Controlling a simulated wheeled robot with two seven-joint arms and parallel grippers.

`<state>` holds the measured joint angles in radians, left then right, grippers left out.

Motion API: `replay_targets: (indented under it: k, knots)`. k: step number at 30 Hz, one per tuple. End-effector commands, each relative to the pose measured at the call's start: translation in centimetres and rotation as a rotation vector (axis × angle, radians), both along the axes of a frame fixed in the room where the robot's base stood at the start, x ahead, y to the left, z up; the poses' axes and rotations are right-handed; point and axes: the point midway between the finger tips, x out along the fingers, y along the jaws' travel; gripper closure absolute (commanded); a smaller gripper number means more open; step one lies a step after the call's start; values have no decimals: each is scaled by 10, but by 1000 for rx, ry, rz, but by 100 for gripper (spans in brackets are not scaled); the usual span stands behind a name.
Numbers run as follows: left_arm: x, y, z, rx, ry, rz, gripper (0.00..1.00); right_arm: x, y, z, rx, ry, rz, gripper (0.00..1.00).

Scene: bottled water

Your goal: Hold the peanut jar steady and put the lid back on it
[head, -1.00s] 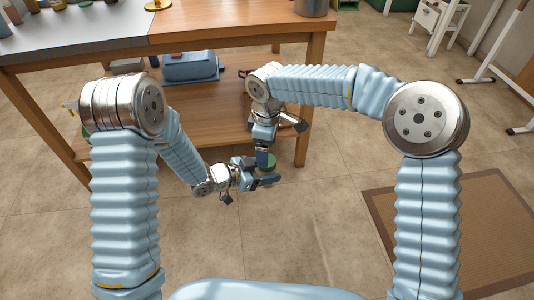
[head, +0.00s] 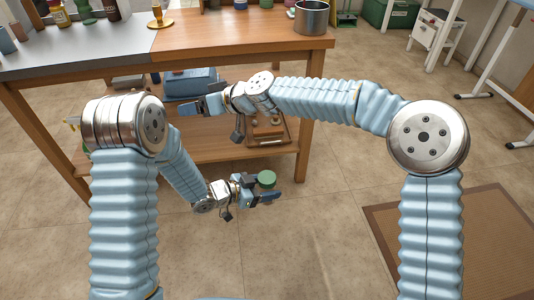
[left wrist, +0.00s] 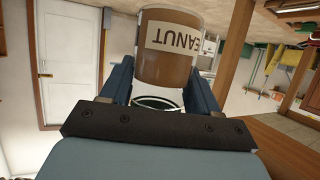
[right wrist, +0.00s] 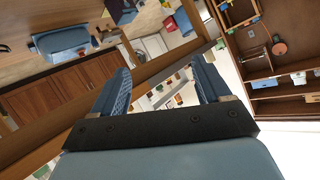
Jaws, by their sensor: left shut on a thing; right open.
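My left gripper (head: 266,189) is shut on the peanut jar and holds it in the air in front of the table. In the left wrist view the jar (left wrist: 167,55) is brown with a cream label, and its clear part is between the fingers. I cannot tell whether the lid is fully seated. My right gripper (head: 193,108) points left near the lower shelf, away from the jar. It is open and empty in the right wrist view (right wrist: 165,85).
The wooden table (head: 225,42) has a metal pot (head: 312,20) at its right end and bottles at the back left. A blue box (head: 190,84) stands on the lower shelf (head: 165,140).

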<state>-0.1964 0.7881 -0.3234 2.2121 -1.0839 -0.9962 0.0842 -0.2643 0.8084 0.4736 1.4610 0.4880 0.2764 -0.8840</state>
Motion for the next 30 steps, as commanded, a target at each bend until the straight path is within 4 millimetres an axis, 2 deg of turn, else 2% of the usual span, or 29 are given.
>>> replay_targets:
  k: [1, 3, 5, 8, 11, 14, 16, 19, 24, 27, 30]
  knots:
    - [0, 0, 0, -1, -1, 0, 100, 19, -3, 13, 71, 11, -113, 24]
    - [0, 0, 0, -1, -1, 0, 100, 47, -14, 25, 149, 39, -290, 24]
    - [0, 0, 0, -1, -1, 0, 100, 68, -31, 28, 187, 78, -448, 24]
    - [0, 0, 0, -1, -1, 0, 100, 93, -65, 17, 190, 174, -706, 24]
    - [0, 0, 0, -1, -1, 0, 100, 97, -102, -10, 117, 311, -941, 24]
    - [0, 0, 0, -1, -1, 0, 100, 79, -133, -44, -18, 481, -1124, 24]
    - [0, 0, 0, -1, -1, 0, 100, 57, -149, -64, -130, 604, -1206, 24]
    - [0, 0, 0, -1, -1, 0, 100, 20, -164, -84, -290, 767, -1268, 24]
    - [0, 0, 0, -1, -1, 0, 100, -33, -174, -97, -503, 968, -1275, 24]
    - [0, 0, 0, -1, -1, 0, 100, -51, -176, -98, -574, 1035, -1262, 24]
    - [0, 0, 0, -1, -1, 0, 100, -60, -177, -98, -609, 1067, -1252, 24]
